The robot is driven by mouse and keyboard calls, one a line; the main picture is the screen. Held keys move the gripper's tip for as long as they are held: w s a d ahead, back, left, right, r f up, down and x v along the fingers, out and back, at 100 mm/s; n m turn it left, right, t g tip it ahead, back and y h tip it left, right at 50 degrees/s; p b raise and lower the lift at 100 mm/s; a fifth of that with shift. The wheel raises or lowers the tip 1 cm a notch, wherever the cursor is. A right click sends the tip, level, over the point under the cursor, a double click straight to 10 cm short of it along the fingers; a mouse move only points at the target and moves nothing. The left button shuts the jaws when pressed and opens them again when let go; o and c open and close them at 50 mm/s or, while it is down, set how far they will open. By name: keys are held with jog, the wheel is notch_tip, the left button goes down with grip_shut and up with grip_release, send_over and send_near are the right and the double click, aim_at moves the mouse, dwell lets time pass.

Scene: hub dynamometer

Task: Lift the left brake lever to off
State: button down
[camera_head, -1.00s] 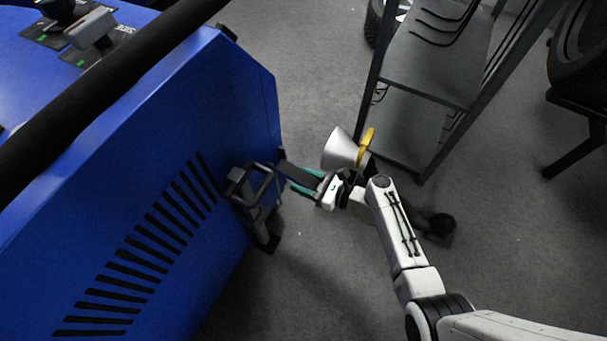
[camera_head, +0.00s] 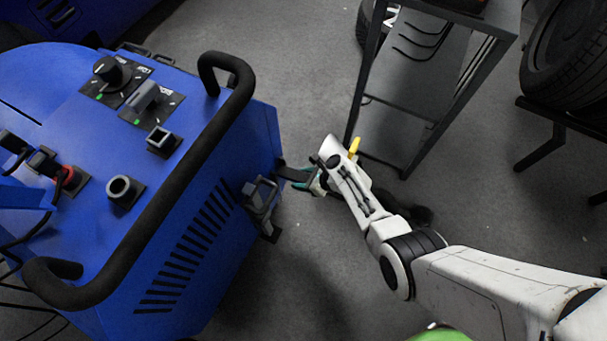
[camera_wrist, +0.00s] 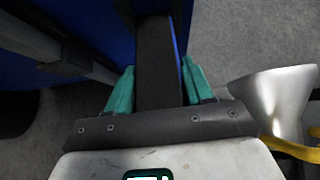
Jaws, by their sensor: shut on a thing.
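The brake lever (camera_head: 289,173) is a dark flat bar that sticks out from the low side of the blue machine (camera_head: 240,150), near the caster bracket. In the wrist view the lever (camera_wrist: 155,62) runs up the middle of the picture between my two teal fingers. My gripper (camera_head: 304,180) is shut on the lever's outer end, with one finger on each side; it also shows in the wrist view (camera_wrist: 157,88). My forearm hides part of the gripper in the head view. I cannot tell the lever's exact tilt.
A grey bracket (camera_head: 260,200) stands beside the lever, close to the fingers. A black handrail (camera_head: 165,200) curves over the machine's top, near several knobs. A dark shelf rack (camera_head: 425,95) and tyre (camera_head: 575,60) stand behind. Grey floor is open below the machine's right side.

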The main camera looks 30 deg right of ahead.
jog(key=shift+r+p, duration=0.3)
jog(key=shift+r, duration=0.1)
jog(key=shift+w+r+p, duration=0.1)
jog(key=shift+r+p, duration=0.05)
jog(key=shift+p, duration=0.25)
jog(key=shift+w+a+r, duration=0.15)
jog(key=shift+r, duration=0.05)
jog(key=c, duration=0.5)
grip_release()
jog(key=shift+p, duration=0.3)
jog(key=shift+p+v, duration=3.6)
jog(key=shift+v, duration=1.8)
jog(key=shift+r, duration=0.15)
